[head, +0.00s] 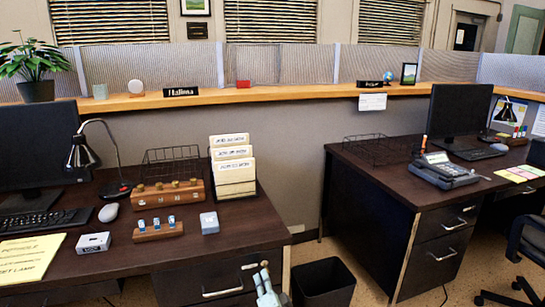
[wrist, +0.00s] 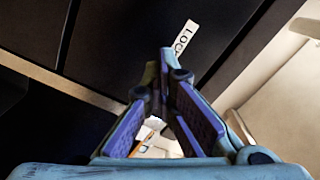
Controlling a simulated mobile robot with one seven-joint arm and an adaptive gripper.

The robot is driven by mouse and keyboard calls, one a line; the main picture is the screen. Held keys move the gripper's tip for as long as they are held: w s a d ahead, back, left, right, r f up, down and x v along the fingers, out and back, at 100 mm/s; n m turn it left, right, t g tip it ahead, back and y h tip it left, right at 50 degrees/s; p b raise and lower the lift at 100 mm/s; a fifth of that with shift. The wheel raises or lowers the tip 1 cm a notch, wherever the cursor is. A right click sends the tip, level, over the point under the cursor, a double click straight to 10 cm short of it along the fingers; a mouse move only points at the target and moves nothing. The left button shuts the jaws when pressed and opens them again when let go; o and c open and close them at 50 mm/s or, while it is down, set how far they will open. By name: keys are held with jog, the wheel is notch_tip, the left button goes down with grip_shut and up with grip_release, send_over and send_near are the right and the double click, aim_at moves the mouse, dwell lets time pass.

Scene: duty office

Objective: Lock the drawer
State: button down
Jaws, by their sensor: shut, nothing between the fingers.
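The dark drawer front (head: 190,285) of the left desk has a silver handle (head: 222,292) at the bottom of the head view. A small pale label (head: 250,266) is near the drawer's upper right. In the wrist view a white label (wrist: 187,36), partly covered, starts with "LOC" on a dark panel. My gripper (head: 264,268) is in front of the desk's right front corner, close to the label. In the wrist view my gripper (wrist: 163,62) has its fingertips together with nothing held, just below the label. The fingers hide what is behind them; I cannot tell whether they touch the panel.
A black bin (head: 326,283) stands on the floor right of the left desk. The right desk (head: 385,225) is beyond it, with an office chair (head: 520,250) at far right.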

jog(key=shift+d+r, duration=0.35)
jog(key=shift+r, duration=0.1)
jog(key=shift+a+f, duration=0.1)
jog(key=shift+a, duration=0.1)
jog(key=b+v, duration=0.1)
jog(key=v, duration=0.5)
jog(key=shift+a+f, duration=0.3)
jog(key=shift+a, duration=0.05)
jog(key=shift+s, duration=0.15)
